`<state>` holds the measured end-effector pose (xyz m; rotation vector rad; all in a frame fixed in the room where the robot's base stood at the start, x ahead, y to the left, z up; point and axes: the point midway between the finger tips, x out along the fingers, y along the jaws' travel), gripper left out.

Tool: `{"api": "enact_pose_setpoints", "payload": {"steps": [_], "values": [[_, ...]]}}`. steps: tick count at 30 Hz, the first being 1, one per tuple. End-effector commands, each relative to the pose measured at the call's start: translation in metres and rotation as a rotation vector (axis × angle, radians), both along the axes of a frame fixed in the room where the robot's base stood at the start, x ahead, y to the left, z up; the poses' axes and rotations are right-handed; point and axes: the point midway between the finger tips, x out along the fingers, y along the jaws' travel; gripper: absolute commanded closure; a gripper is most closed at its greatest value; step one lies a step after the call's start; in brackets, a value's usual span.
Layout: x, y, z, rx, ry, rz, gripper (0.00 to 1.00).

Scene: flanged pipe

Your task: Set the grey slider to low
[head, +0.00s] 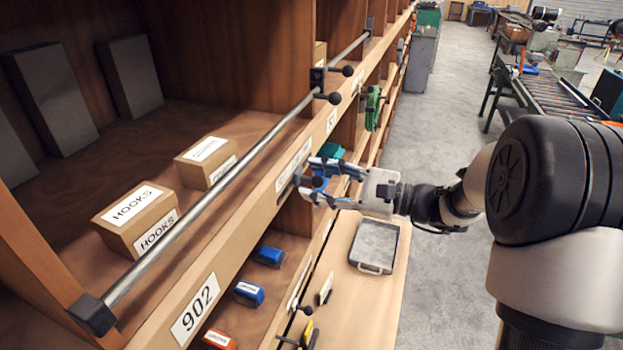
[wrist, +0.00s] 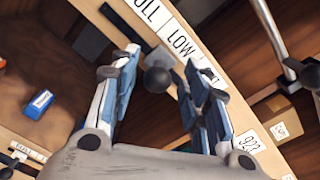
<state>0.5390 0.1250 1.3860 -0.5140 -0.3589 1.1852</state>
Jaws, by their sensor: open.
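In the wrist view a dark grey ball knob (wrist: 158,80) sits on the slider's dark track (wrist: 122,25), on the shelf's front edge. A white label strip (wrist: 180,42) beside the track reads "LOW", with a partly cut-off word ending in "LL" on one side and another mark behind my finger on the other. In the head view my gripper (head: 316,181) is at the shelf edge and hides the knob.
A metal rail (head: 215,195) with black ball handles runs along the shelf front. Blue boxes (head: 248,293) lie on the lower shelf. A grey tray (head: 374,246) lies below my gripper. The aisle floor is clear.

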Motion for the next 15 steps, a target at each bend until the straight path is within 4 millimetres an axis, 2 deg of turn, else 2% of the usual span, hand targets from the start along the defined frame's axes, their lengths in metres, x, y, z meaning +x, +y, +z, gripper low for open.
{"api": "enact_pose_setpoints", "payload": {"steps": [3,9,15], "values": [[-0.008,-0.026,0.0,0.0,0.0,-0.006,0.57],[-0.023,-0.066,0.0,0.0,0.0,-0.005,0.57],[-0.032,-0.09,0.0,0.001,0.001,-0.001,0.57]]}}
